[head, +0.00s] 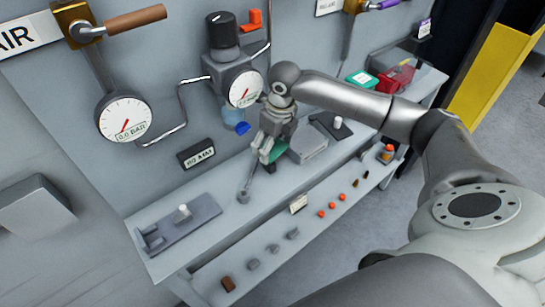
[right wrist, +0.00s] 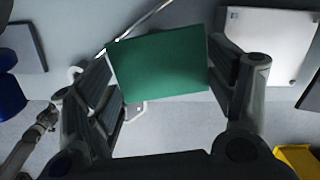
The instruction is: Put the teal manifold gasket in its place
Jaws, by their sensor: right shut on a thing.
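The teal manifold gasket (right wrist: 160,68) shows as a flat teal-green plate between the two fingers of my right gripper in the right wrist view. It also shows in the head view as a small green patch (head: 275,153) below my right gripper (head: 266,147). The right gripper is shut on it, and the gasket appears held above the bench, beside a light grey block (head: 308,146). Much of the gasket is hidden by the fingers in the head view. Which spot is the gasket's place cannot be told. My left gripper is not in view.
A grey fixture with a white peg (head: 178,226) lies on the bench's left. A thin rod on a round base (head: 244,194) stands nearby. Gauges and pipes line the wall behind. Red and green boxes (head: 395,78) sit at the far right. Small parts lie on the lower shelf.

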